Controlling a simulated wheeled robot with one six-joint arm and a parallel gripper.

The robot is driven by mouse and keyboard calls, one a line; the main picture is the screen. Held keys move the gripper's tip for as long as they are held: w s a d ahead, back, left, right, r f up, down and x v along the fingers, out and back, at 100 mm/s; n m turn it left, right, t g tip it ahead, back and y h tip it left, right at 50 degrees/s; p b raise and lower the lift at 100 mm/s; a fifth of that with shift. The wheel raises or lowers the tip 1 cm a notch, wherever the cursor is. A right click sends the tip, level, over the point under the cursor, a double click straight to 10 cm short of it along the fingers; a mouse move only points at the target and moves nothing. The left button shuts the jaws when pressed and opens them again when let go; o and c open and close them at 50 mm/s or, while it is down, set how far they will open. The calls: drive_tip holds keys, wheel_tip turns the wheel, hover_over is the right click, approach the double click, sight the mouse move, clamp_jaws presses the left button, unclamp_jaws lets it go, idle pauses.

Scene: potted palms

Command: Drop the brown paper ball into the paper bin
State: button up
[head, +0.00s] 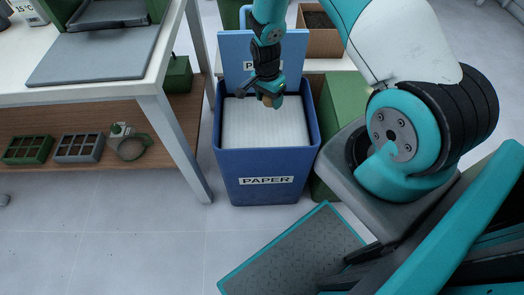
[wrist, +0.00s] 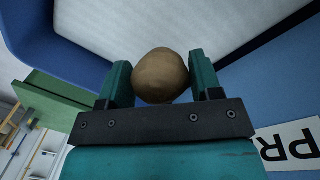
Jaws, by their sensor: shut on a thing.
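The brown paper ball (wrist: 160,75) is between the two teal fingers of my gripper (wrist: 160,84) in the wrist view, and the fingers are shut on it. In the head view my gripper (head: 268,100) is over the opening of the blue paper bin (head: 266,165), with a small part of the brown ball showing under it. The bin has a white "PAPER" label on its front and a raised blue lid at the back. A white surface fills the bin's opening.
A table (head: 160,95) with a lower wooden shelf stands left of the bin. The shelf holds a green and a grey crate (head: 78,148). A green container (head: 345,100) stands right of the bin. Open floor (head: 120,235) lies in front.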

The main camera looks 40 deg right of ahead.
wheel_tip(320, 180, down, 2)
drive_tip(key=shift+f+b, duration=0.15)
drive_tip(key=shift+b, duration=0.35)
drive_tip(key=o, duration=1)
drive_tip(key=shift+c, duration=0.2)
wheel_tip(320, 180, up, 18)
drive_tip(key=w+p, duration=0.2)
drive_tip(key=shift+a+f+p, duration=0.25)
drive_tip(key=shift+p, duration=0.05)
